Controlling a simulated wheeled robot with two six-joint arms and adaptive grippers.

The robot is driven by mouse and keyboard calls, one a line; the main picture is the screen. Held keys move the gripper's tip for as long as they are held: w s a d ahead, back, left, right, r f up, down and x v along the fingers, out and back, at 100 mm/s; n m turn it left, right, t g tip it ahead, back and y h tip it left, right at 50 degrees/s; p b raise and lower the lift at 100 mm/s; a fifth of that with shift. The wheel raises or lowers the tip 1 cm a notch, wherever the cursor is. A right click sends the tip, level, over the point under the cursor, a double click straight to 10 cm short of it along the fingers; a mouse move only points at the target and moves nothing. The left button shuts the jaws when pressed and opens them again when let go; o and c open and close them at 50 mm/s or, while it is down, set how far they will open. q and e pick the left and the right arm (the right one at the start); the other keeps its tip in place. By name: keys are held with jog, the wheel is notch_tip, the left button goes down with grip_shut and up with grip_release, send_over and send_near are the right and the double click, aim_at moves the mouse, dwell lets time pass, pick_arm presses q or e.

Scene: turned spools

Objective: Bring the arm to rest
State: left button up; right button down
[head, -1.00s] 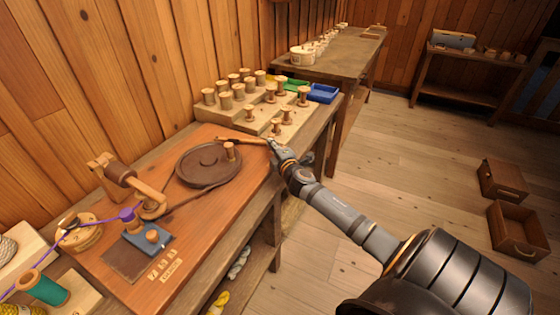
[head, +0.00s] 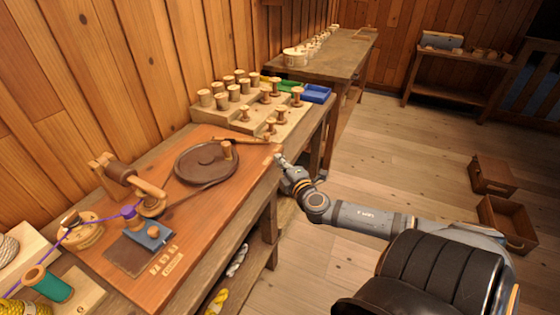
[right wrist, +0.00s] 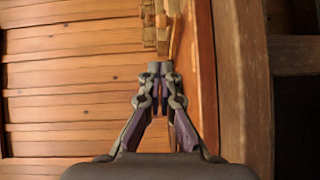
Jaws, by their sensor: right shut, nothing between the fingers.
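My right gripper (head: 279,160) is at the right edge of the bench, beside the orange-brown board (head: 225,235) that carries the winding gear. In the right wrist view its two fingers (right wrist: 154,72) are together with nothing between them. A tan wooden strip (head: 238,139) lies behind the wheel, near the stepped rack. My left gripper is not in view.
A stepped rack of turned spools (head: 215,108) and a blue tray (head: 316,93) stand behind the board. A purple cord (head: 97,223) runs to the winder at left. Two brown boxes (head: 492,172) lie on the floor at right. The floor between is clear.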

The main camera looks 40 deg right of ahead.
dwell(0.3)
jog(key=s+d+f+m+g+h+p, duration=0.1)
jog(key=s+d+f+m+g+p, duration=0.2)
jog(key=f, duration=0.4)
jog(key=s+d+f+m+g+h, duration=0.1)
jog(key=s+d+f+g, duration=0.15)
jog(key=d+f, duration=0.45)
jog(key=s+f+m+g+p, duration=0.1)
jog(key=s+f+m+g, duration=0.1)
jog(key=s+f, duration=0.35)
jog(key=s+f+m+g+p, duration=0.1)
jog(key=s+f+g, duration=0.15)
jog(key=f, duration=0.55)
jog(key=s+a+f+m+g+y+p, duration=0.35)
jog(key=s+a+f, duration=0.65)
jog(key=s+f, duration=0.5)
jog(key=s+a+f+m+g+y+p, duration=0.1)
jog(key=s+a+f+m+g+y, duration=0.1)
jog(key=s+a, duration=1.2)
notch_tip(320, 180, down, 3)
jog(key=shift+a+r+m, duration=0.15)
jog(key=shift+a+m, duration=0.5)
jog(key=shift+m, duration=0.1)
